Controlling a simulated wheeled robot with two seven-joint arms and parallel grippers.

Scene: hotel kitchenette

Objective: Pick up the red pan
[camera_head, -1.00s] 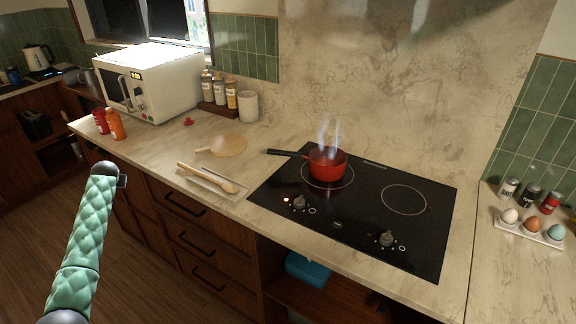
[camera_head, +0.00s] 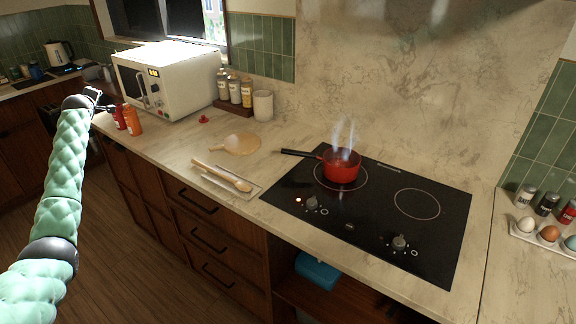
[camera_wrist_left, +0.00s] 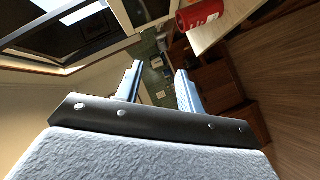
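The red pan (camera_head: 342,166) sits on the left rear burner ring of the black cooktop, with steam rising from it. Its black handle (camera_head: 298,153) points left over the counter. My left gripper (camera_head: 108,103) is at the left end of the counter beside the red and orange bottles, far from the pan. In the left wrist view my left gripper (camera_wrist_left: 157,85) has its two fingers apart with nothing between them. The pan does not show in the left wrist view. My right gripper is not in view.
A spoon (camera_head: 232,180) on a light tray and a round wooden board (camera_head: 240,144) lie left of the cooktop (camera_head: 385,225). A microwave (camera_head: 170,80) stands behind the bottles (camera_head: 133,120). An egg tray (camera_head: 540,238) is at the right.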

